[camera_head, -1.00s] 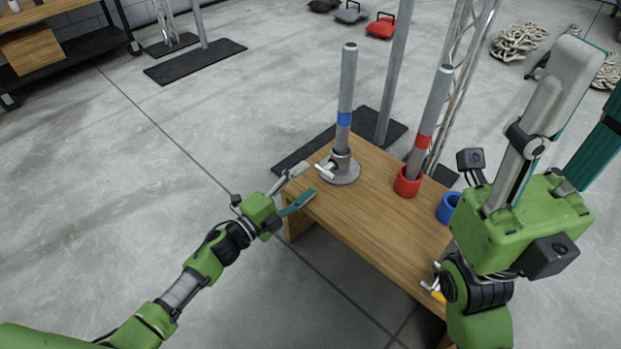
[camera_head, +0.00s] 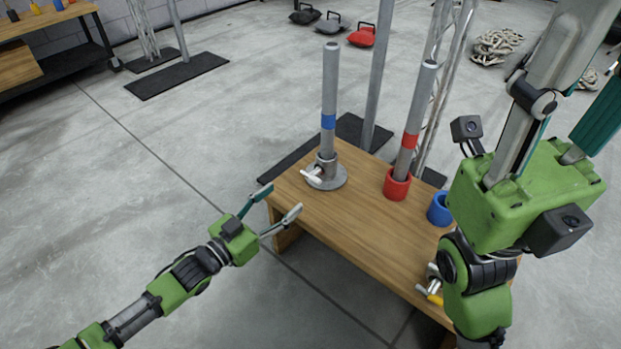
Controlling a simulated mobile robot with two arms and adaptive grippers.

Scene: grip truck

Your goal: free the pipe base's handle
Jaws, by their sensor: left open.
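The pipe base (camera_head: 334,181) is a round grey metal flange with a collar, on the left end of the wooden table. A grey pipe (camera_head: 329,90) with a blue band stands upright in it. Its pale handle (camera_head: 312,174) sticks out at the collar's left. My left gripper (camera_head: 281,201) is open and empty at the table's near left corner, below and left of the handle and apart from it. My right gripper (camera_head: 567,105) is large in the right foreground, its fingers spread and pointing up, away from the base; its upper finger is cut off by the picture's top edge.
A red cup (camera_head: 397,187) on the table (camera_head: 350,220) holds a tilted red-banded pipe (camera_head: 413,125). A blue ring (camera_head: 439,209) sits to its right. A metal piece with a yellow part (camera_head: 434,291) is at the near right, partly hidden by my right arm.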

